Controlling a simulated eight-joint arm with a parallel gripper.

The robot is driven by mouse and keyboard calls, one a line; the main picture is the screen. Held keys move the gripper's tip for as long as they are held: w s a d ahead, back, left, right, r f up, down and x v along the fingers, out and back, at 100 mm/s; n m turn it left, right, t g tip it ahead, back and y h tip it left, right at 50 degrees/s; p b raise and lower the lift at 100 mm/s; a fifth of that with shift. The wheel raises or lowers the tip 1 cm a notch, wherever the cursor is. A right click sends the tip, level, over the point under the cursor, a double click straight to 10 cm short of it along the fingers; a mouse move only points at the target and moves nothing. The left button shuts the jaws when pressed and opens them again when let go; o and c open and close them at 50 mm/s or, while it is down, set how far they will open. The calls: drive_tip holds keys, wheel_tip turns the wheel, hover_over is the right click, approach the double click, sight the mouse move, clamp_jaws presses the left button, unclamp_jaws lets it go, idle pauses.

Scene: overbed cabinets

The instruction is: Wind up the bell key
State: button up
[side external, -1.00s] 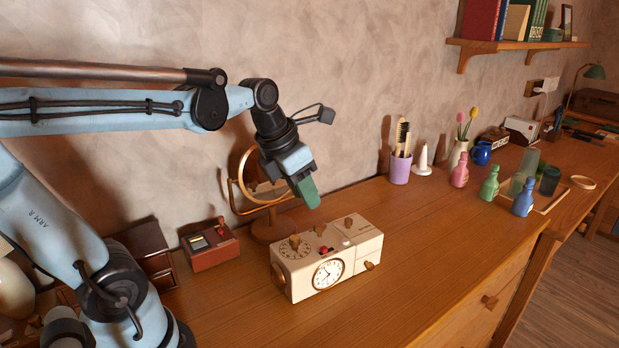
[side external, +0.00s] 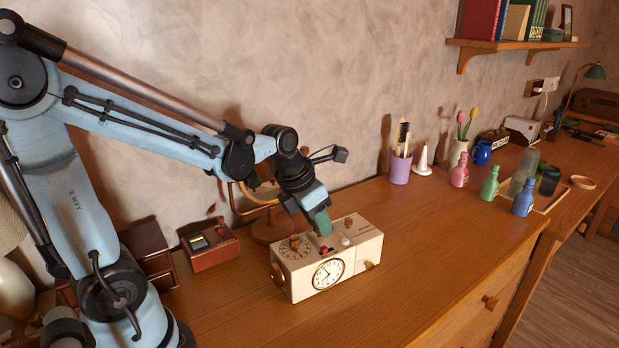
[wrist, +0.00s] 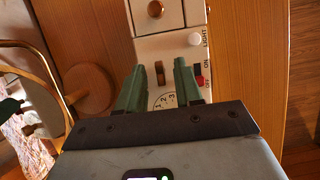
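The cream clock box (side external: 350,272) stands on the wooden desk, with a round clock face (side external: 328,274) on its front. Its top has a numbered dial with a wooden knob (side external: 295,242), a red switch (wrist: 200,81) marked ON and OFF, a white button (wrist: 194,40) marked LIGHT and a farther wooden knob (wrist: 155,9). Another wooden knob (side external: 369,265) is on the front right. My gripper (side external: 325,232) points down just over the box top. In the wrist view its green fingers (wrist: 158,68) are apart, with a small brown piece (wrist: 160,74) between them. Which part is the bell key is unclear.
A round mirror on a wooden stand (side external: 272,229) is close behind the box. A red-brown small box (side external: 210,247) stands to the left. A purple cup with brushes (side external: 400,169) and several small bottles stand farther right. The desk right of the clock box is clear.

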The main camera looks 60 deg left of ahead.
clamp_jaws()
drive_tip(key=shift+m, duration=0.4)
